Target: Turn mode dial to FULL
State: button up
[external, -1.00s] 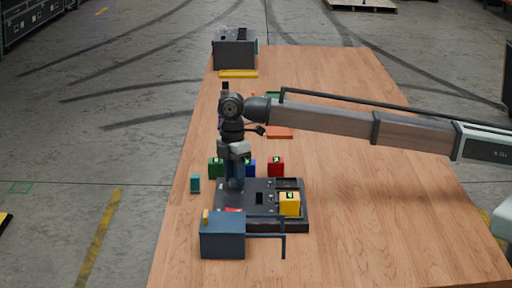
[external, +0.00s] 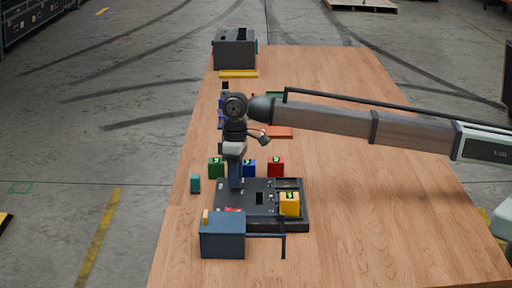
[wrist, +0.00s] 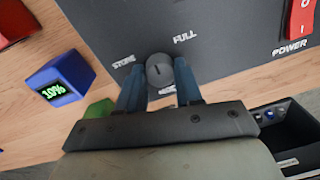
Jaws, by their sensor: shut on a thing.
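The mode dial (wrist: 159,71) is a small grey round knob on the dark panel (wrist: 225,35) in the wrist view. The labels STORE and FULL stand to its left and upper right; a third label below it is mostly hidden by the fingers. The dial has a short line mark, but I cannot tell exactly which label it points to. My gripper (wrist: 159,83) has its two blue fingers shut on the dial, one at each side. In the external view my gripper (external: 235,182) points down at the panel's back left, and the dial is hidden there.
A red POWER switch (wrist: 299,18) is on the panel. Green (external: 216,168), blue (external: 250,168) and red (external: 276,167) blocks stand behind the panel; a yellow block (external: 289,204) sits on its right. A blue-grey box (external: 222,239) stands in front. The table's right side is clear.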

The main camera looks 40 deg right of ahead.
jog(key=m, duration=1.1)
jog(key=shift+m+t, duration=0.3)
jog(key=shift+m, duration=0.1)
dwell(0.3)
jog(key=o, duration=1)
jog(key=shift+o, duration=0.2)
notch_tip(320, 180, up, 14)
jog(key=shift+s+d, duration=0.25)
jog(key=shift+d, duration=0.1)
